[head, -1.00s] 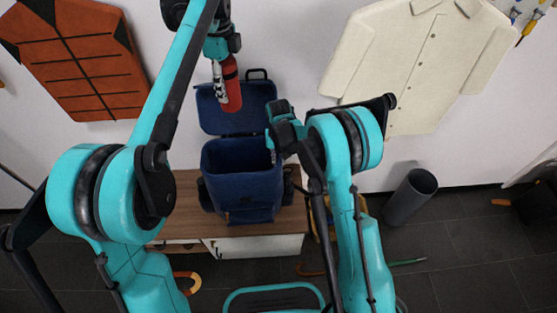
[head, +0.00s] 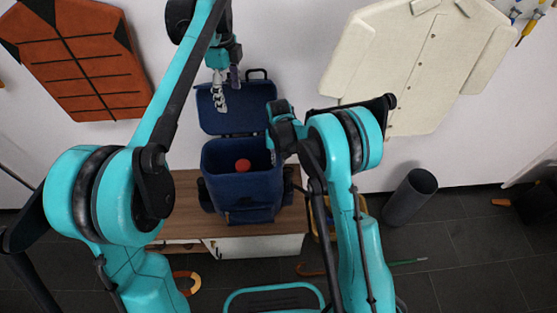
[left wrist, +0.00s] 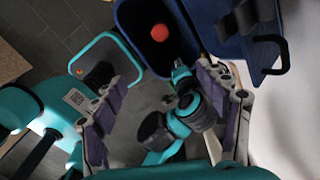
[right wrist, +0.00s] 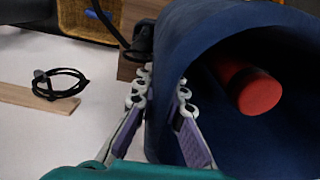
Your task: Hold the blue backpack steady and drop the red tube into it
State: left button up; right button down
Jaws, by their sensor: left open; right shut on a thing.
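The blue backpack (head: 242,188) stands open on the wooden table, its lid flap (head: 236,108) raised behind it. The red tube (head: 243,165) is inside the backpack, with its round end showing. It also shows inside in the left wrist view (left wrist: 159,32) and, as a red cylinder with a dark band, in the right wrist view (right wrist: 259,95). My left gripper (head: 220,104) is open and empty above the backpack, in front of the flap. My right gripper (right wrist: 160,100) is shut on the backpack's rim wall, one finger outside and one inside. In the head view its fingertips are mostly hidden.
The wooden table (head: 180,221) carries the backpack. A grey cylinder bin (head: 409,197) stands on the floor at right. An orange padded panel (head: 75,55) and a cream shirt-shaped board (head: 418,65) are on the wall behind. A black cable coil (right wrist: 60,84) lies beside the backpack.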

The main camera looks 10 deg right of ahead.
pick_arm(q)
notch_tip(320, 180, up, 12)
dwell(0.6)
pick_arm(e)
jog(key=c, duration=1.5)
grip_release()
jog(key=shift+c, duration=0.2)
